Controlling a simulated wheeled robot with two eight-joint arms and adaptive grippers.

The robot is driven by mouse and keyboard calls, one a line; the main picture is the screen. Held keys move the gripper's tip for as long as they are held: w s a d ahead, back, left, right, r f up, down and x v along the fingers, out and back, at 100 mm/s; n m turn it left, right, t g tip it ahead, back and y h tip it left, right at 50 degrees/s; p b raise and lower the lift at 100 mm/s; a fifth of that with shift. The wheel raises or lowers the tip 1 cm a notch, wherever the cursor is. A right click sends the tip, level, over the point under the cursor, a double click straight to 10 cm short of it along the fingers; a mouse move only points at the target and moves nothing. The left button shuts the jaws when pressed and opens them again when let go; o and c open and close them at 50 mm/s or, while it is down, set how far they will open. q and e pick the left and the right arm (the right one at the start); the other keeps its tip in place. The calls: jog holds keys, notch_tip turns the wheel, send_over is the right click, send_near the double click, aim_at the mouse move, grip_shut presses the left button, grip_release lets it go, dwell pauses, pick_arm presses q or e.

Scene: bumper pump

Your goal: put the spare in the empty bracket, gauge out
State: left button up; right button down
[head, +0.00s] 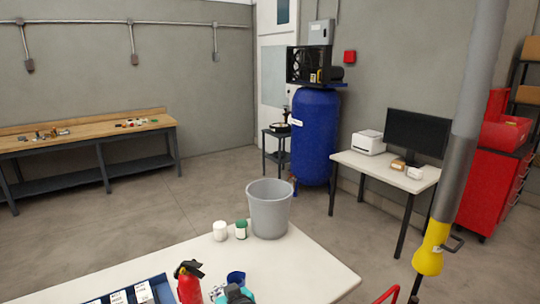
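A red fire extinguisher (189,285) with a black top stands on the white table (300,273) at the bottom of the head view. Its lower part is cut off by the frame edge. Its gauge is too small to make out. I see no bracket that I can identify. Neither of my grippers can be made out in this view.
Near the extinguisher are a blue bin with labelled compartments (142,292), a blue cup (236,277), a teal and black item (235,295), a white container (220,231), a green-and-white one (241,229) and a grey bucket (269,210). A grey pole with yellow end (430,252) hangs right.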

jog(key=s+d+f+m+h+b, duration=0.1)
jog(key=d+f+m+h, duration=0.1)
jog(key=d, duration=0.8)
jog(key=s+d+f+m+t+h+b, duration=0.1)
jog(key=d+f+m+h, duration=0.2)
jog(key=d, duration=0.8)
jog(key=s+d+f+m+h, duration=0.2)
jog(key=d+m+h, duration=0.2)
jog(key=d, duration=0.7)
jog(key=shift+f+m+h+b, duration=0.2)
jog(key=shift+m+h+b, duration=0.15)
jog(key=shift+h, duration=0.65)
jog(key=shift+a, duration=0.1)
